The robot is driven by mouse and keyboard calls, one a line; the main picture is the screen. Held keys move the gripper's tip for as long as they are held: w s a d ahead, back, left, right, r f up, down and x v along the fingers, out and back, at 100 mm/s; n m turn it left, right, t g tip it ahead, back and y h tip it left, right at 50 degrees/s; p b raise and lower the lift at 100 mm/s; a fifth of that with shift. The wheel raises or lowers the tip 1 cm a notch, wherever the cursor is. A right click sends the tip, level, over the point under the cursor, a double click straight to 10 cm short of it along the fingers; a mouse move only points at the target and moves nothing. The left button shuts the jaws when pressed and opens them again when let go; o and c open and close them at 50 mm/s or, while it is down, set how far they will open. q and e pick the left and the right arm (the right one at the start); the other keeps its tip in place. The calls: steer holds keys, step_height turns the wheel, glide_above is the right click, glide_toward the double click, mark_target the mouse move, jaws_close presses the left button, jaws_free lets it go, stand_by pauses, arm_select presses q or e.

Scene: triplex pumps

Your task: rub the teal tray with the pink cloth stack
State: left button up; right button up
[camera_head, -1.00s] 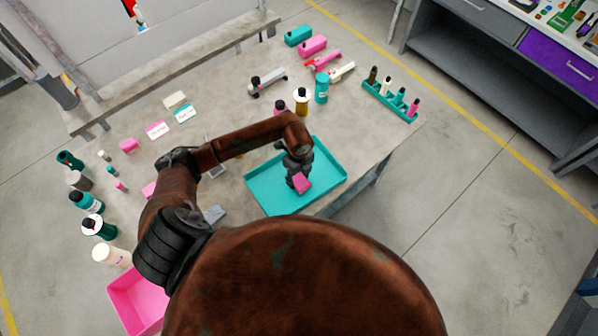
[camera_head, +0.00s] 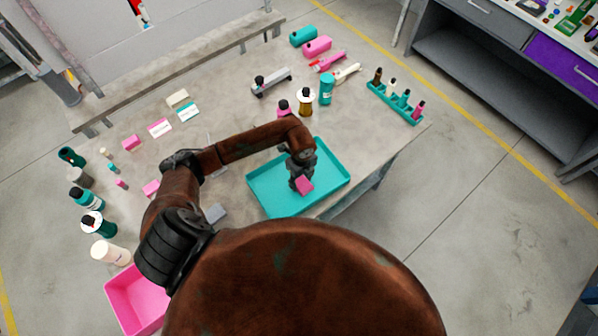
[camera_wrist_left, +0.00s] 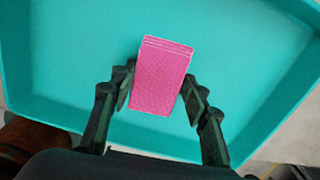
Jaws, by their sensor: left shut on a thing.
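The teal tray (camera_head: 275,197) lies on the grey worktable near its front edge. My left gripper (camera_head: 299,180) is over the middle of the tray and shut on the pink cloth stack (camera_head: 305,186). In the left wrist view the pink cloth stack (camera_wrist_left: 160,78) sits between the two dark fingers of my gripper (camera_wrist_left: 155,100), with the teal tray floor (camera_wrist_left: 75,60) behind it. I cannot tell whether the stack touches the tray floor. My right gripper is not in view.
A pink bin (camera_head: 137,300) is at the lower left. Several bottles (camera_head: 98,224) line the left side of the table. A teal rack (camera_head: 394,103) is at the right.

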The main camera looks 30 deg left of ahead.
arm_select(q)
step_height(320, 180, up, 2)
steer(key=shift+d+r+p, duration=0.15)
steer(key=shift+r+p, duration=0.1)
steer(key=shift+p, duration=0.35)
steer(key=shift+s+r+p, duration=0.1)
steer(key=shift+r+p, duration=0.5)
steer(key=shift+r, duration=0.1)
step_height(320, 180, up, 2)
steer(key=shift+r+p, duration=0.15)
steer(key=shift+p, duration=0.7)
steer(key=shift+r+p, duration=0.7)
steer(key=shift+r, duration=0.3)
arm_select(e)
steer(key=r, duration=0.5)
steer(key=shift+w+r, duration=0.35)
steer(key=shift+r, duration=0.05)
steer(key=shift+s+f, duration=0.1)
